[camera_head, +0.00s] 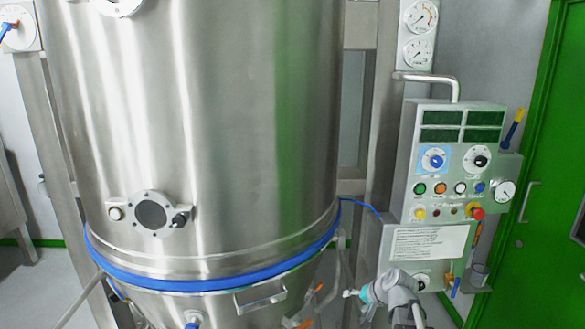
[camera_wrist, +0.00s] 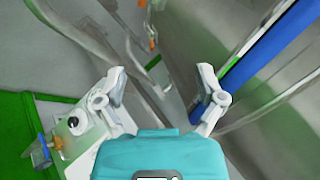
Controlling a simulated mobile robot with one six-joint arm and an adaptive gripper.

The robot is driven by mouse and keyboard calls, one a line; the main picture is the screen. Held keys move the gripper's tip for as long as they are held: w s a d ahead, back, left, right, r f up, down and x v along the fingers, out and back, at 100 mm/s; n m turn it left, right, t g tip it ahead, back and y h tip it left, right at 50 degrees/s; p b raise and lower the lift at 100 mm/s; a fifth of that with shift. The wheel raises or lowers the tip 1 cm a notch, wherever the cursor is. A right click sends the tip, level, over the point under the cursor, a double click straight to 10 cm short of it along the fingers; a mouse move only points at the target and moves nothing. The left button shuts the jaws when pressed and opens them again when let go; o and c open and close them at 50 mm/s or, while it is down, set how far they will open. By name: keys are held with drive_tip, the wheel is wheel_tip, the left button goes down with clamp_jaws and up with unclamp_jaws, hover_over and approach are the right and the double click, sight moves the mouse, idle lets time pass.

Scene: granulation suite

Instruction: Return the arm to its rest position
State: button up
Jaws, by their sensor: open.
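My gripper (camera_head: 352,293) shows at the bottom right of the head view, with a teal body and pale fingers.
A large steel vessel (camera_head: 215,120) with a blue band (camera_head: 215,281) fills the middle. The control panel (camera_head: 452,165) stands at right, above a box with a label (camera_head: 428,245). A green door (camera_head: 540,210) is at far right. The blue band passes close to the right finger in the wrist view.

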drive_tip(key=s+a+f+n+g+h, duration=0.1)
drive_tip(key=s+f+n+g+h, duration=0.1)
drive_tip(key=s, duration=0.5)
drive_tip(key=s+f+n+g+h, duration=0.2)
drive_tip(key=s+g+h, duration=0.1)
drive_tip(key=s, duration=0.4)
drive_tip(key=shift+s+a+g, duration=0.35)
drive_tip(key=shift+a+g, duration=0.05)
idle(0.4)
